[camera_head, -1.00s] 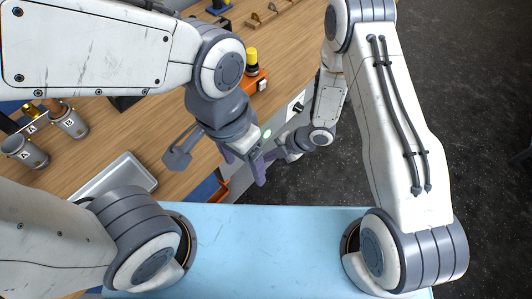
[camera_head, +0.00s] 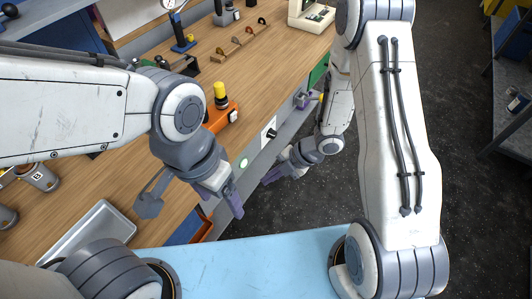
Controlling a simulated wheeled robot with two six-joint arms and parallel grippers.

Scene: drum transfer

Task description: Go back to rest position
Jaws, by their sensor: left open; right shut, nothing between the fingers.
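My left gripper (camera_head: 221,197) hangs in front of the bench edge, at the middle of the view. Its purple fingers are spread and nothing shows between them. My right gripper (camera_head: 273,174) is to its right, over the dark floor just off the bench front. Its purple fingertips are together and it appears empty. My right arm runs down the right side of the view. My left arm reaches in from the left, above the bench.
The wooden bench (camera_head: 200,86) runs diagonally from lower left to upper right. Dark floor (camera_head: 310,195) is open at right; a grey shelf (camera_head: 497,60) stands far right.

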